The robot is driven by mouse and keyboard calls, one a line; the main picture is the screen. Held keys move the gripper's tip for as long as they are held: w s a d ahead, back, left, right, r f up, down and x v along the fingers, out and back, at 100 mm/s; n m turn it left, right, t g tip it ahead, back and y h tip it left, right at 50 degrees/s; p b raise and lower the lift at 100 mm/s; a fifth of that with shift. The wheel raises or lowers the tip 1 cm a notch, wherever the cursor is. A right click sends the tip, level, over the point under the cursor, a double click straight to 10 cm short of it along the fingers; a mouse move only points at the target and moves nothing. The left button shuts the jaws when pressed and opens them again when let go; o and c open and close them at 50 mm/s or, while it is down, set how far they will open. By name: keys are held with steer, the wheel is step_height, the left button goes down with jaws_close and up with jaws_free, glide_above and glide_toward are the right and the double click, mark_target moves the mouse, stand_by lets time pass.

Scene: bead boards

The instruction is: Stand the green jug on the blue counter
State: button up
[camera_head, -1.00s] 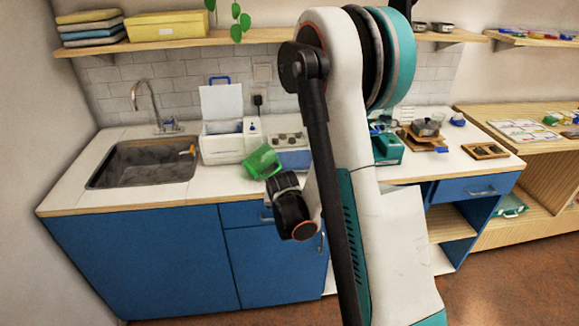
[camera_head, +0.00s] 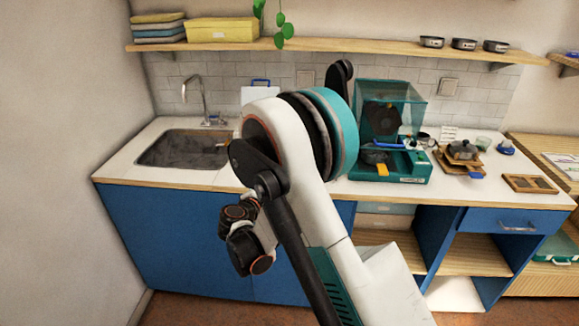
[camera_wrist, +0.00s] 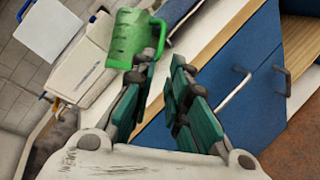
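The green jug (camera_wrist: 128,40) is in the upper middle of the wrist view, over the white worktop, with its handle toward the right. It looks tilted against the counter; I cannot tell whether it rests on the worktop. My gripper (camera_wrist: 163,66) shows two fingers with a clear gap between the tips. The left fingertip overlaps the jug's lower handle side; the right one is apart from it. In the head view my arm hides the jug and the fingertips. The blue counter (camera_head: 165,235) has blue fronts and a white top.
A sink (camera_head: 180,149) is at the counter's left. A teal machine (camera_head: 402,165) stands on the worktop right of my arm. A pan on boards (camera_head: 463,152) and a wooden tray (camera_head: 531,184) are farther right. A shelf (camera_head: 350,46) runs above. Some worktop (camera_head: 350,190) beside my arm is bare.

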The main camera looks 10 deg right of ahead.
steer(key=shift+b+x, duration=1.75)
steer(key=shift+x, duration=4.15)
steer(key=shift+s+d, duration=0.1)
steer(key=shift+s, duration=0.05)
jaws_close()
